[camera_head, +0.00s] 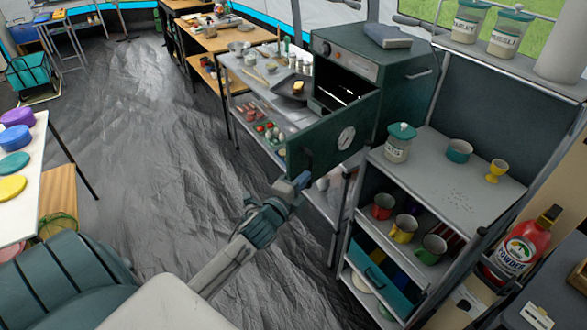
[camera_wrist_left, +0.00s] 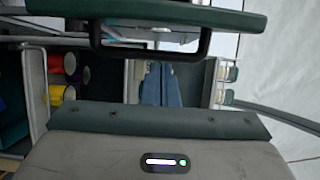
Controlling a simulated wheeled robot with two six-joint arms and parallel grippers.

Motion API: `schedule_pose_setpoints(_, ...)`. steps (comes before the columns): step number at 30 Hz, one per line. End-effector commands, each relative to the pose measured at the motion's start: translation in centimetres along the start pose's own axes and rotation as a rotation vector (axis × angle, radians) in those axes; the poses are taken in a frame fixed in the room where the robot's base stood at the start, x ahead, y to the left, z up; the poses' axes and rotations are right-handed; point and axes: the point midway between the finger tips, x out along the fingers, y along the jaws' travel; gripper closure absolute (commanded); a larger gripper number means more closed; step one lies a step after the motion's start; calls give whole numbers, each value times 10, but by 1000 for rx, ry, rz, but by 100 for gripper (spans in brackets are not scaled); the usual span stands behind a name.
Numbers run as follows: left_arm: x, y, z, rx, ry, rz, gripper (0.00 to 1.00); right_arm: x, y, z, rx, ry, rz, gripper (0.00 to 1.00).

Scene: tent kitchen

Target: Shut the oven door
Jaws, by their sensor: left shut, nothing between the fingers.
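The oven (camera_head: 337,58) is a dark green box on a stand at the upper middle of the head view. Its door (camera_head: 327,128), a dark green panel with a round white dial, stands open and swung out toward me. The door's dark handle (camera_head: 308,160) is at its near left edge. In the left wrist view the handle (camera_wrist_left: 150,55) is a black bar below the green door edge (camera_wrist_left: 150,14). My left gripper (camera_head: 297,183) is shut and empty, just below the handle; I cannot tell whether it touches. My right gripper is out of view.
A metal shelf (camera_head: 455,180) with jars, mugs and an egg cup stands right of the door. A table (camera_head: 265,75) with food stands behind it. A white table (camera_head: 25,190) with coloured lids is at left. The dark floor (camera_head: 150,130) between is clear.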

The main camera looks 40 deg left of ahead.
Motion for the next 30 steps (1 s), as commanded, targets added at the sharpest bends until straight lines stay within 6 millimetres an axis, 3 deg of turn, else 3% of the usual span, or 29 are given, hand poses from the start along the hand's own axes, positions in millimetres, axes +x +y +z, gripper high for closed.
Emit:
schedule_pose_setpoints(7, 5, 2, 28, 8, 1, 3, 100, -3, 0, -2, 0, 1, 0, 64)
schedule_pose_setpoints(23, 6, 2, 33, 5, 2, 3, 100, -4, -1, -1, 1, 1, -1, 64)
schedule_pose_setpoints(30, 10, 4, 46, 11, 38, 5, 100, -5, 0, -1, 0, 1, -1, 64)
